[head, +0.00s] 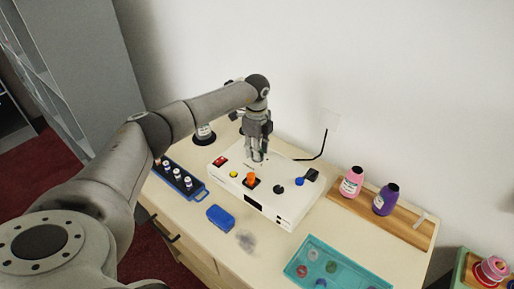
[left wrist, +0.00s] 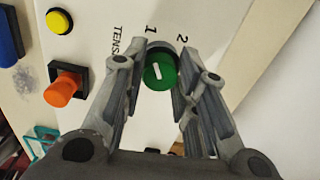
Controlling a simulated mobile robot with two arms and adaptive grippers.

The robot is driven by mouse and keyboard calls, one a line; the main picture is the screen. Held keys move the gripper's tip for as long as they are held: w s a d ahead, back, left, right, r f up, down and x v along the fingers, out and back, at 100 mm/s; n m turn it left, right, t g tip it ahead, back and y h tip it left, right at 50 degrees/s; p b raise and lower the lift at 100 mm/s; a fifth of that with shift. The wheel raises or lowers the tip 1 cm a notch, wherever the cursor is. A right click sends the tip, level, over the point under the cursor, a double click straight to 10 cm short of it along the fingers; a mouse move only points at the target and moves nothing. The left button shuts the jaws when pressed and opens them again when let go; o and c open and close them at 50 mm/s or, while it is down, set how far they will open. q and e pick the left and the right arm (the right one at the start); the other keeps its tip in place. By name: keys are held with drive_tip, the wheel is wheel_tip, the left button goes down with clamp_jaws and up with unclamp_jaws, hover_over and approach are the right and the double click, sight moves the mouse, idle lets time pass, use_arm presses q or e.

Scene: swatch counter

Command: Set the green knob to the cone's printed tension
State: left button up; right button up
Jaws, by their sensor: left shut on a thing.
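The green knob (left wrist: 160,72) sits on the white machine (head: 290,207), with a white pointer line on its face. Near it in the left wrist view are a printed "1", a "2" and part of the word "TENSION". My left gripper (left wrist: 157,78) has its fingers on either side of the knob and is shut on it. In the head view this gripper (head: 257,157) reaches down onto the machine's top and hides the knob. A labelled cone (head: 204,131) stands on a dark base behind the arm; its print is too small to read. My right gripper is out of view.
The machine also has an orange knob (head: 251,179), a yellow button (head: 234,174) and a red switch (head: 220,161). A blue box (head: 220,217) lies in front. A teal tray (head: 300,270) is in front.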

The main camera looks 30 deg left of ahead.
use_arm(q)
drive_tip(key=o, duration=1)
wheel_tip(320, 180, up, 12)
drive_tip(key=shift+s, duration=0.1)
idle(0.5)
